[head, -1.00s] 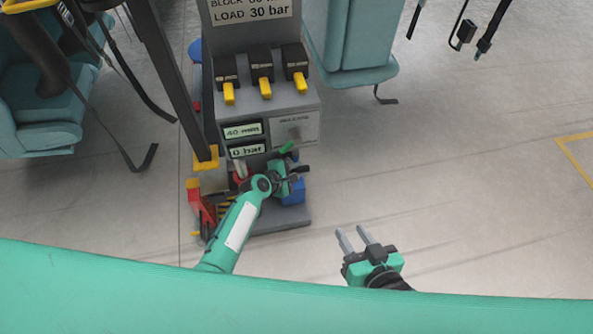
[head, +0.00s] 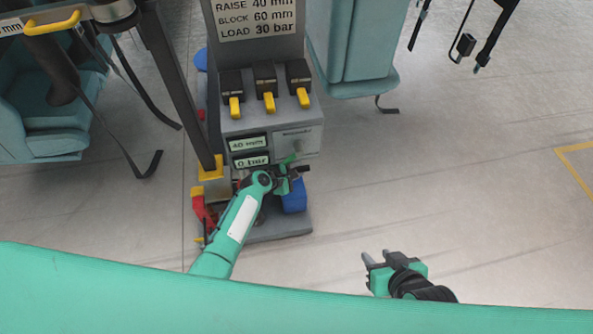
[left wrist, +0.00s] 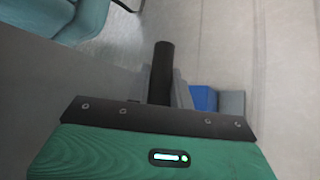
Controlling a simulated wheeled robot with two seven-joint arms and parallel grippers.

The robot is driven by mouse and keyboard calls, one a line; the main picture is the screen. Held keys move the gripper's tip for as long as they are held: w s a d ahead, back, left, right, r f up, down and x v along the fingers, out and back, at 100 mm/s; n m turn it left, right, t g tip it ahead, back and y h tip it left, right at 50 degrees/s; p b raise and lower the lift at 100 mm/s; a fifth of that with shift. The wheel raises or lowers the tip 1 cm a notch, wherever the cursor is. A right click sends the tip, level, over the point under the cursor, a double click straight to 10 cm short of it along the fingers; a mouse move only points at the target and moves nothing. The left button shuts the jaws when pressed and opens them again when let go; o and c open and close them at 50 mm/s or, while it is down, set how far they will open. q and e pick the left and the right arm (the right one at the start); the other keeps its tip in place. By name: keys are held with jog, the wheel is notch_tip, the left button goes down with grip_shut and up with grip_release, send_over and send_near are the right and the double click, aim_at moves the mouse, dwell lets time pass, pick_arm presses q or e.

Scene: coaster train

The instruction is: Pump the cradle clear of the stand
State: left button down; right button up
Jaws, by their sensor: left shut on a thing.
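A grey pump unit (head: 262,122) stands on the floor, its displays (head: 249,152) reading 40 mm and 0 bar. Its sign (head: 257,18) lists RAISE 40 mm, BLOCK 60 mm, LOAD 30 bar. My left gripper (head: 290,178) is at the unit's lower front, shut on a black bar-like handle, which shows in the left wrist view (left wrist: 161,72). The grip itself is mostly hidden. My right gripper (head: 376,259) is open and empty above bare floor. I cannot tell surely which parts are the cradle and stand; a dark post (head: 180,85) ends at a yellow piece (head: 211,170).
Three yellow-tipped levers (head: 268,102) sit on the unit. A red part (head: 202,209) and a blue part (head: 293,197) are low around it. Teal seats (head: 48,115) with hanging straps are at left, another (head: 356,50) behind.

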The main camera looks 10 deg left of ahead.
pick_arm(q)
jog(key=shift+w+a+r, duration=0.1)
jog(key=shift+w+r, duration=0.1)
pick_arm(e)
jog(key=shift+s, duration=0.1)
pick_arm(q)
jog(key=c, duration=1.3)
grip_release()
jog(key=shift+f, duration=0.1)
jog(key=shift+o, duration=0.2)
jog(key=shift+s, duration=0.1)
jog(key=shift+s, duration=0.1)
jog(key=shift+s+a+r, duration=0.2)
jog(key=shift+r, duration=0.05)
jog(key=shift+p+v, duration=0.7)
jog(key=shift+v, duration=0.3)
jog(key=s+a+p, duration=0.1)
jog(key=s+a, duration=0.6)
jog(key=s, duration=0.2)
jog(key=shift+s+a, duration=0.2)
jog(key=shift+s, duration=0.1)
pick_arm(e)
jog(key=s+d+r+g+h, duration=0.1)
jog(key=s+d+g+h, duration=0.1)
jog(key=d, duration=0.3)
jog(key=shift+s+r+m+g, duration=0.25)
jog(key=shift+s+m+g, duration=0.15)
jog(key=shift+s+g, duration=0.4)
